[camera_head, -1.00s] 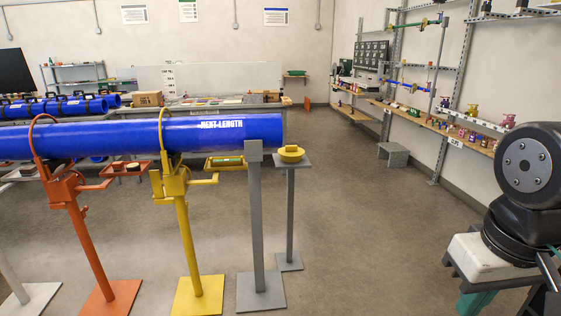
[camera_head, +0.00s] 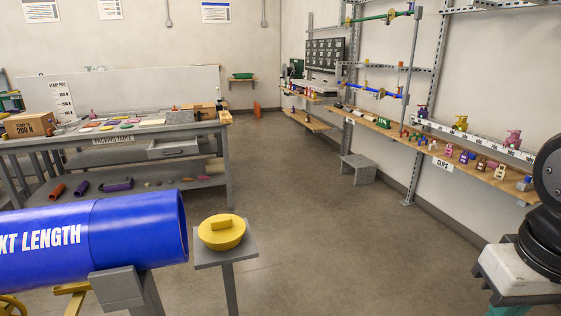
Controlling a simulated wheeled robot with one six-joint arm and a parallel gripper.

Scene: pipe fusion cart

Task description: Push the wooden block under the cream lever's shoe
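I cannot make out the wooden block or the cream lever with its shoe in this view. My gripper is out of view; only a black joint of my arm shows at the right edge. The large blue pipe (camera_head: 135,240), lettered "KT LENGTH", lies at the lower left with its open end facing right. A grey stand (camera_head: 118,287) is under its end. A yellow round cap with a raised bar (camera_head: 221,232) sits on a small grey post table (camera_head: 243,253) just right of the pipe end.
A packing table (camera_head: 190,131) with a cardboard box (camera_head: 29,124) stands at the back left. A shelf (camera_head: 470,167) with small coloured clips runs along the right wall. A grey step stool (camera_head: 358,169) is near that wall. The middle floor (camera_head: 320,220) is clear.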

